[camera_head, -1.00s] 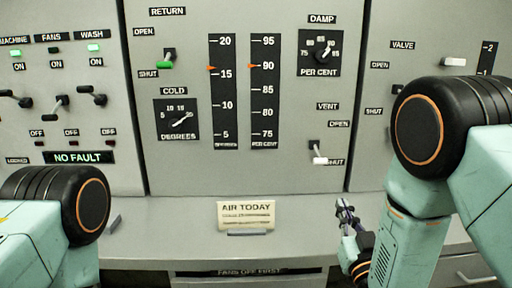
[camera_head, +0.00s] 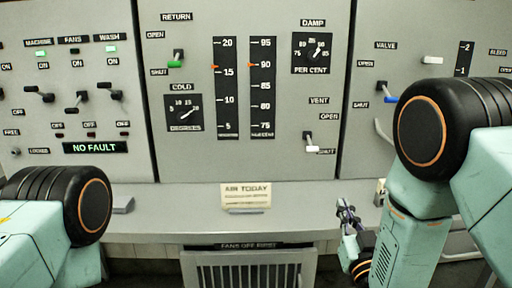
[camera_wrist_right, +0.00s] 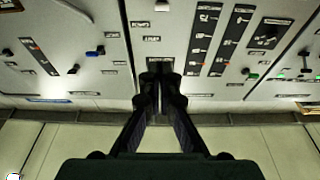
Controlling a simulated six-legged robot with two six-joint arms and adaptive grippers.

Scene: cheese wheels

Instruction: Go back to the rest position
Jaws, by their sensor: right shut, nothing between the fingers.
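My right gripper (camera_head: 346,211) is low at the right of the head view, in front of the desk ledge and below the panel. It is shut and empty. In the right wrist view its two dark fingers (camera_wrist_right: 159,80) meet at the tips, with the panel behind them. My left arm shows at the lower left of the head view, but its gripper is out of the frame. The grey control panel (camera_head: 240,160) stands upright behind the ledge, with switches, gauges and dials.
The ledge (camera_head: 160,208) runs below the panel and carries the AIR TODAY card (camera_head: 246,195) in its holder. A slatted grille (camera_head: 250,272) sits beneath, under a FANS OFF FIRST label (camera_head: 235,246). A blue-tipped lever (camera_head: 391,99) and a white-tipped vent lever (camera_head: 312,149) stick out from the panel.

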